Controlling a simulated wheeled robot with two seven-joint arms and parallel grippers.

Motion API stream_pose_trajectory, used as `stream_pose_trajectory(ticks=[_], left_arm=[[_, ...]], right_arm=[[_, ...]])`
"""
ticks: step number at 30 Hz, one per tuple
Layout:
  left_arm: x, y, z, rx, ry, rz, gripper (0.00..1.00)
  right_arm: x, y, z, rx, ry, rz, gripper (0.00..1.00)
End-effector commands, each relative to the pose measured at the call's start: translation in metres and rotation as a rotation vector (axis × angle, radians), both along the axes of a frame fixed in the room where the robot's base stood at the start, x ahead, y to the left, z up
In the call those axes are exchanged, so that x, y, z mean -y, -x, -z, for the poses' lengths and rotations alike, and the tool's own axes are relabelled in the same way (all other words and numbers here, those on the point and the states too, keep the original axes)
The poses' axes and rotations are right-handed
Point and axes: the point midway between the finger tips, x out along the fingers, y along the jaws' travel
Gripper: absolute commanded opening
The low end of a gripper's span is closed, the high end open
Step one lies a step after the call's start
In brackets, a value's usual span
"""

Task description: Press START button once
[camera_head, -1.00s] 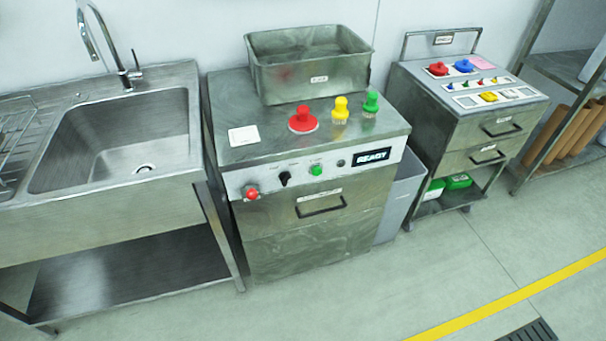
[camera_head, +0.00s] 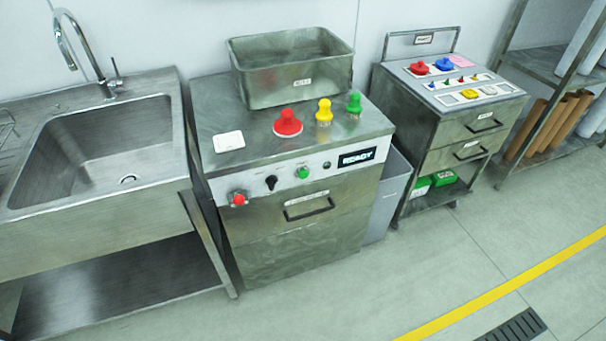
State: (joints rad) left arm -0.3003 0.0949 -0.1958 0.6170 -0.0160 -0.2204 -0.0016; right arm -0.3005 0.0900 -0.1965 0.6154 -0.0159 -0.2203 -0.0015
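The metal dosing machine (camera_head: 345,222) stands in the middle of the head view. Its front panel carries a green button (camera_head: 303,172), which looks like the START button, though its small label is too blurred to read. Left of it are a black knob (camera_head: 271,183) and a large red button (camera_head: 238,198). Right of it are a small dark round part (camera_head: 327,165) and a black display (camera_head: 357,158) that seems to read READY. Neither of my grippers is in view.
A red (camera_head: 288,124), a yellow (camera_head: 324,112) and a green knobbed piece (camera_head: 354,104) stand on the machine's top, before a metal bin (camera_head: 292,82). A sink (camera_head: 95,150) is left, a drawer cart (camera_head: 455,130) right. The floor in front is clear.

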Motion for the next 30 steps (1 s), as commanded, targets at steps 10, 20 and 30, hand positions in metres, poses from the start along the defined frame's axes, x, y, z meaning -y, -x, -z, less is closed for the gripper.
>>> stream_pose_trajectory(ticks=[10, 20, 30], left_arm=[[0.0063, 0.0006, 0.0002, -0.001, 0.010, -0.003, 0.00], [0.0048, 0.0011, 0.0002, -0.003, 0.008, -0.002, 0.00], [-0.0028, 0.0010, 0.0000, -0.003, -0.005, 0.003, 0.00]], right_arm=[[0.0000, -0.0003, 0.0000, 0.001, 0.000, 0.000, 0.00], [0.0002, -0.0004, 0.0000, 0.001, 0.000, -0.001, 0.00], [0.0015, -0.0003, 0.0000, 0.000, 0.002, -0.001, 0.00]])
